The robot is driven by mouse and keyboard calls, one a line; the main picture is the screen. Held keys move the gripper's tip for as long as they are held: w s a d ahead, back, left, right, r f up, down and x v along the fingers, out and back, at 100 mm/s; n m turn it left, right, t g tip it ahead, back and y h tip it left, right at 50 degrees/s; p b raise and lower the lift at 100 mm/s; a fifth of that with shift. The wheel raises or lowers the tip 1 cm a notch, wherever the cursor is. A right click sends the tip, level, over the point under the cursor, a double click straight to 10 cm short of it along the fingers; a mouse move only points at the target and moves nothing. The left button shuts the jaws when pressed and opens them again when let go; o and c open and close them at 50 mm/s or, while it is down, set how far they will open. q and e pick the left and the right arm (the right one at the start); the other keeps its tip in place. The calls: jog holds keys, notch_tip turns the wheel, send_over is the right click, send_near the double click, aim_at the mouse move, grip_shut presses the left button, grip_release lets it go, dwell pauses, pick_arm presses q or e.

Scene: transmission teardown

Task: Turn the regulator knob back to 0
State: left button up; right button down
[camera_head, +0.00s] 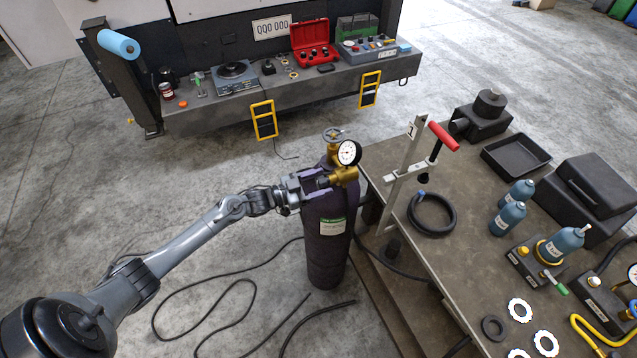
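A dark gas cylinder (328,250) with a green-and-white label stands upright on the floor beside the workbench. On top sit a brass regulator (344,175), a round white gauge (348,153) and a valve handwheel (333,134). The regulator knob (323,182), small and dark, appears on the regulator's left side, partly hidden by my fingers. My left gripper (314,184) reaches in from the left, its fingers at the knob, one on either side. Whether they press on it cannot be told. The gauge reading is too small to tell. My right gripper is out of view.
The workbench (440,265) right of the cylinder holds a red-handled clamp (443,138), a black hose ring (432,212), a tray (516,153) and blue bottles (510,217). Black hoses (215,310) lie on the floor.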

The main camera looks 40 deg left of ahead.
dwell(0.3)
pick_arm(q)
jog(key=b+v, duration=0.1)
jog(key=v, duration=1)
dwell(0.4)
